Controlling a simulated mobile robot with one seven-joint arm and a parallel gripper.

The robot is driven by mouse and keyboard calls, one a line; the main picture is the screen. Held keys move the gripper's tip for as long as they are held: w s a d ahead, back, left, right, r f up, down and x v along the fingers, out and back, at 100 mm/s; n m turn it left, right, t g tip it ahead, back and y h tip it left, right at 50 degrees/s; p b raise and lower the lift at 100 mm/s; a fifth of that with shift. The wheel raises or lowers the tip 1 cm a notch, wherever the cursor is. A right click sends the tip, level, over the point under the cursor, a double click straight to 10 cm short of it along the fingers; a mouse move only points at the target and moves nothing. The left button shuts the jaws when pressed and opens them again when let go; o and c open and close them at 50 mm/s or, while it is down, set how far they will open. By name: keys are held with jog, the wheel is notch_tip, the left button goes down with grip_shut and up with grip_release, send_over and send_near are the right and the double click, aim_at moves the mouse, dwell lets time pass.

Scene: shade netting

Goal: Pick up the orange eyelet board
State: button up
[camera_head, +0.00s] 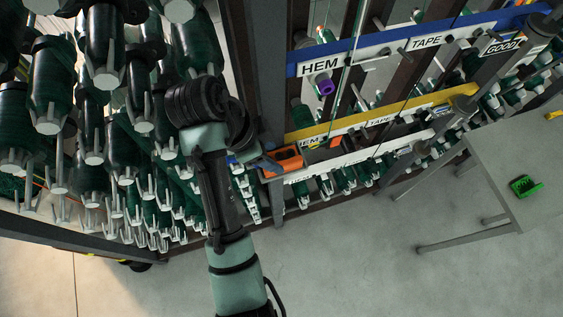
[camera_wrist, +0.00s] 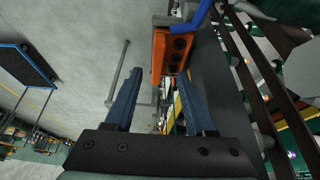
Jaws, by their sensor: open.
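The orange eyelet board (camera_head: 288,158) sits at the left end of the lower white rail in the head view, beside a dark upright post. In the wrist view the board (camera_wrist: 160,52) shows as an orange block with several dark round holes, beyond the fingertips and toward the right finger. My gripper (camera_wrist: 159,76) is open, with two blue fingers apart and nothing visible held between them. The right finger overlaps the lower part of the board in the picture; I cannot tell whether they touch.
A blue rail (camera_head: 385,47) and a yellow rail (camera_head: 375,115) carry labels such as HEM and TAPE. Green rolls (camera_head: 50,85) hang densely at the left. Open floor (camera_head: 370,260) lies in front.

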aim_at(281, 163)
jog(key=shift+x, duration=2.45)
jog(key=shift+s, duration=0.2)
grip_shut()
